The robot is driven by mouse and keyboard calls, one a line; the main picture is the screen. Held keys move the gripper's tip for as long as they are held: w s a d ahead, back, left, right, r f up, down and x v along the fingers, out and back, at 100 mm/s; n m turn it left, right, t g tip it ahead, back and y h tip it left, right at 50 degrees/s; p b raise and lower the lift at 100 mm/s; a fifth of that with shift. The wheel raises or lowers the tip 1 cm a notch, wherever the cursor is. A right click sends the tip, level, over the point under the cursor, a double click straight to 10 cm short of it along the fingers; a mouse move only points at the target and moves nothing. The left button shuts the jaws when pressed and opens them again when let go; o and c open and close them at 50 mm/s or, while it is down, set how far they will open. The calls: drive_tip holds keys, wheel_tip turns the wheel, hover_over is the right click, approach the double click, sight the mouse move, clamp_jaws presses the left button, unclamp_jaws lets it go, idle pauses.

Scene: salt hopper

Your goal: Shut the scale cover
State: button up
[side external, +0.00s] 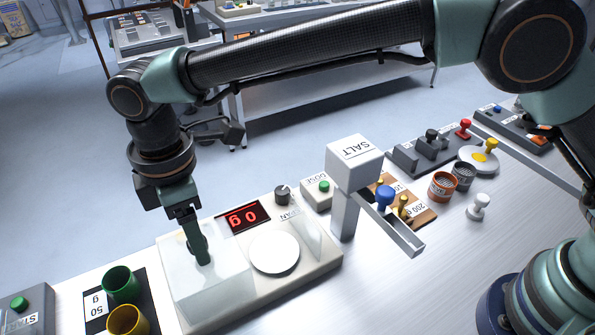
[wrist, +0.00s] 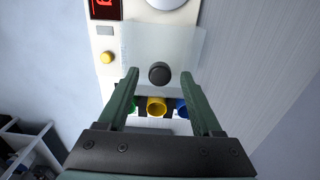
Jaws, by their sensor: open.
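The scale (side external: 313,272) is a cream slab with a red "0 g" display (side external: 243,217) and a round white pan (side external: 274,251). Its cover (side external: 226,284) is a translucent box at the left end, beside the pan, and the pan is bare. In the wrist view the cover (wrist: 190,45) carries a dark round knob (wrist: 159,73). My gripper (side external: 202,255) is open and points down at the top of the cover. In the wrist view its fingertips (wrist: 160,74) lie left and right of the knob, apart from it; the exact height is unclear.
A salt hopper (side external: 354,165) with a long arm stands right of the scale. Green (side external: 119,284) and yellow (side external: 128,322) cups stand on a dark mat at the left front. A dose button box (side external: 320,190) sits behind the scale.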

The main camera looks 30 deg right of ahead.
drive_tip(key=shift+f, duration=0.2)
drive_tip(key=shift+c, duration=0.3)
clamp_jaws()
drive_tip(key=shift+r, duration=0.1)
idle(1.0)
